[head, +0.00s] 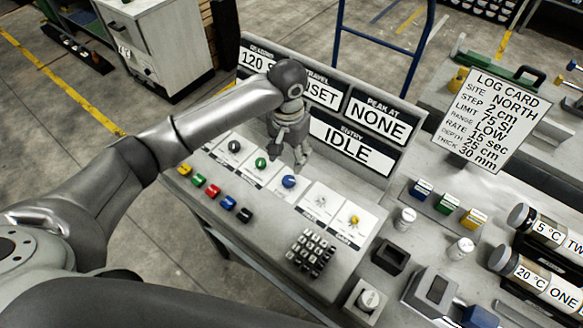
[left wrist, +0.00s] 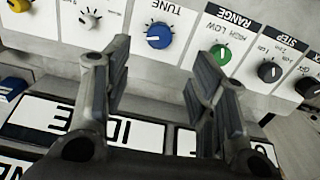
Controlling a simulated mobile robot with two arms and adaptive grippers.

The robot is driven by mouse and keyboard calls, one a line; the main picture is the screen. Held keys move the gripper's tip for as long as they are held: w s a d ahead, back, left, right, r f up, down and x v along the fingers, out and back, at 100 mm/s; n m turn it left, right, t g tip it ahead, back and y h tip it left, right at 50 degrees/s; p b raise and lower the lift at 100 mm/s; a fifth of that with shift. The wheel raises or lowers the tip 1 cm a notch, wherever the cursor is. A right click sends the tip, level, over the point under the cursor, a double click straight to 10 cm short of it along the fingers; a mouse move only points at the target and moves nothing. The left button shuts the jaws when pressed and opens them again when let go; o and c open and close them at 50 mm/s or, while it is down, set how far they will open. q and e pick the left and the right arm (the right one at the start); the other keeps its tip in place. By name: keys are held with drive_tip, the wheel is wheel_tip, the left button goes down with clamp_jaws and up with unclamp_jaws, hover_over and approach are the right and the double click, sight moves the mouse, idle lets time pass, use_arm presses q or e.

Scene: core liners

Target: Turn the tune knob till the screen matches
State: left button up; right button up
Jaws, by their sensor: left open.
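The blue tune knob (head: 289,182) stands on a white plate of the console (head: 255,240). In the left wrist view the blue tune knob (left wrist: 159,36) shows under the upside-down word TUNE, a white mark on its face. My left gripper (head: 298,158) is above and behind the knob, pointing down. In the left wrist view my left gripper (left wrist: 157,66) has its fingers apart and empty; the knob appears beyond the gap, apparently untouched. The screen panel (head: 338,110) reads NONE under PEAK AT and IDLE under ENTRY; my arm partly hides the reading and travel fields. My right gripper is out of view.
A green range knob (left wrist: 221,57) and black step knob (left wrist: 268,71) sit beside the tune knob. A keypad (head: 311,253) and colored buttons (head: 213,191) are in front. The log card (head: 489,118) reads range LOW, step 2 cm. Labeled core tubes (head: 545,280) lie right.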

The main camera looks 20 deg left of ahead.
use_arm(q)
hover_over(288, 180)
drive_tip(key=f, duration=0.3)
drive_tip(key=f+p, duration=0.1)
drive_tip(key=shift+s+f, duration=0.25)
drive_tip(key=shift+s, duration=0.05)
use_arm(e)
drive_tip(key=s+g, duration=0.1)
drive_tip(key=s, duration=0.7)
use_arm(q)
drive_tip(key=f, duration=0.3)
drive_tip(key=shift+w, duration=0.35)
drive_tip(key=shift+f, duration=1)
drive_tip(key=shift+c, duration=1.1)
drive_tip(key=c, duration=0.8)
drive_tip(key=shift+m+p, duration=0.4)
drive_tip(key=shift+p, duration=0.2)
drive_tip(key=shift+m+p, duration=0.4)
drive_tip(key=shift+m, duration=0.7)
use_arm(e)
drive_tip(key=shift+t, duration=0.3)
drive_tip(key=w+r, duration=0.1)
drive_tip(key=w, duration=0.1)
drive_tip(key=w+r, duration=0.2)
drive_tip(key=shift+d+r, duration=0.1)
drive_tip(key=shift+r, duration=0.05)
